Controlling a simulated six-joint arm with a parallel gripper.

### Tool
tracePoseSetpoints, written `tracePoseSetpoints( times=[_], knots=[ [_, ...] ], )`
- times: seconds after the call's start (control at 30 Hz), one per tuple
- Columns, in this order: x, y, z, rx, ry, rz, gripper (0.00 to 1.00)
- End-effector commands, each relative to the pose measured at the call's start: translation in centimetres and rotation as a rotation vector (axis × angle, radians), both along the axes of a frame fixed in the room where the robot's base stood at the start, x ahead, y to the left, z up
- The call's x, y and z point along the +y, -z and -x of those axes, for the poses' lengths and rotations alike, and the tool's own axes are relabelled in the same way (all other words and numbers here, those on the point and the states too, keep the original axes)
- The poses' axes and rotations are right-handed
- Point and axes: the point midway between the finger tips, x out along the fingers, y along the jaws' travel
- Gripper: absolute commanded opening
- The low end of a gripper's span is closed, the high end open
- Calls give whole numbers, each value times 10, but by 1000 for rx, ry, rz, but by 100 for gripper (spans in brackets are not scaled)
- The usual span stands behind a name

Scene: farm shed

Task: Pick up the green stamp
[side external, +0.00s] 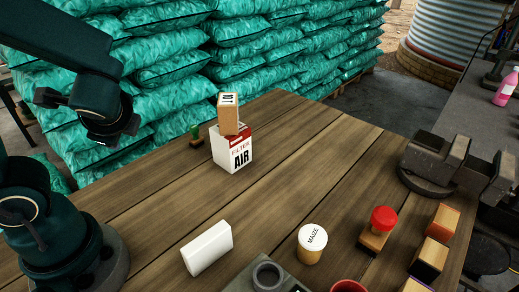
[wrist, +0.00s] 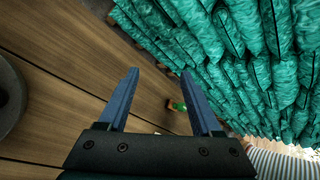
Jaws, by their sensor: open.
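The green stamp (side external: 196,133) has a green handle on a brown wooden base. It stands near the far left edge of the wooden table, just left of a white filter box. It also shows small in the wrist view (wrist: 178,105), between the lines of my two fingers and nearer the right one, well beyond them. My gripper (wrist: 160,72) is open with nothing between its fingers. In the side view my gripper (side external: 112,135) is up at the left, above and left of the stamp and apart from it.
A filter box (side external: 232,154) carries a wooden block (side external: 228,115) close beside the stamp. A white block (side external: 207,248), maize tub (side external: 312,243), red stamp (side external: 383,219), several wooden blocks and a vise (side external: 436,165) stand nearer. Teal sacks (side external: 170,75) are stacked behind. The mid-table is clear.

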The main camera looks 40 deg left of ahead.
Motion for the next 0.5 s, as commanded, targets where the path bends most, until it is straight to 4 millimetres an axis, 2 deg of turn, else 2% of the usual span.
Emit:
tracePoseSetpoints(
  times=[0.17,0.33,0.5],
  knots=[
    [8,2,-45,224,318,-303,66],
    [-9,19,-88,390,621,-525,66],
    [-32,46,-107,510,824,-636,66]
  ],
)
